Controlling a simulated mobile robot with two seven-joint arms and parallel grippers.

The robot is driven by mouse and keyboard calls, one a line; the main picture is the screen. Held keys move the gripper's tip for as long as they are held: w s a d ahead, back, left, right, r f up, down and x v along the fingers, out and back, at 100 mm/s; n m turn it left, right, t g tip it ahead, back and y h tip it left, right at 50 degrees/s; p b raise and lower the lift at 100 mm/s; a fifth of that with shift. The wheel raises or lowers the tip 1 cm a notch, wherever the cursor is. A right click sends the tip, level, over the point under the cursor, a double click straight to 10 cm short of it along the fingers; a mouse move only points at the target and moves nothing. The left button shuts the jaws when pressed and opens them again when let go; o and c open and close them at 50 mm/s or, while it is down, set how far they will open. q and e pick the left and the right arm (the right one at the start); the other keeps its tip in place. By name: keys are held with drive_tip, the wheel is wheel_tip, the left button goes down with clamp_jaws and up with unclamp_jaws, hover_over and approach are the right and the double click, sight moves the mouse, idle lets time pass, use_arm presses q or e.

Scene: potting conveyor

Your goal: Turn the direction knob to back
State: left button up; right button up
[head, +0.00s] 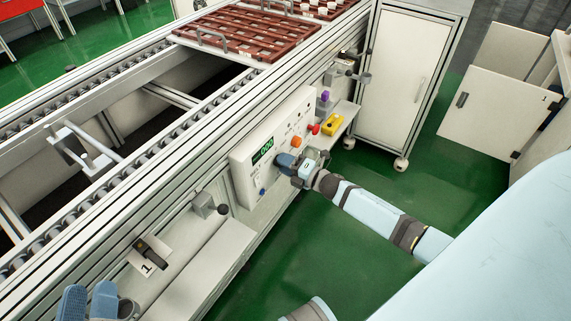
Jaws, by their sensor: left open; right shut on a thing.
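The white control box (244,171) is on the side of the conveyor, with a green-lit display (263,152). My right gripper (284,161) is at the box face, below and right of the display, and is shut on the direction knob. The fingers hide that knob, so its pointer setting cannot be read. An orange knob (296,141) shows just above and right of the fingers. My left gripper (88,302) is open and empty at the bottom left corner, away from the box, partly cut off by the picture edge.
A blue button (262,191) is low on the box. A red button (314,129) and a yellow box (332,124) are to its right. A black handheld device (151,251) lies by a card marked 1. A brown tray (235,32) is on the conveyor; green floor (330,260) is open.

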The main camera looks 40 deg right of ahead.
use_arm(q)
drive_tip(key=shift+r, duration=0.1)
idle(0.5)
use_arm(e)
drive_tip(key=o, duration=0.9)
drive_tip(key=shift+s, duration=0.1)
use_arm(q)
drive_tip(key=f+p, duration=0.1)
drive_tip(key=a+f+g+y, duration=0.1)
drive_tip(key=f, duration=0.1)
drive_tip(key=f+g+y+p, duration=0.1)
drive_tip(key=f, duration=0.1)
drive_tip(key=shift+a+f+p, duration=0.15)
drive_tip(key=shift+a+p, duration=0.15)
drive_tip(key=shift+a, duration=0.1)
use_arm(e)
drive_tip(key=v, duration=1.3)
drive_tip(key=shift+s+d, duration=0.1)
drive_tip(key=shift+s, duration=0.2)
use_arm(q)
drive_tip(key=shift+w+d+r, duration=0.15)
drive_tip(key=shift+r, duration=0.05)
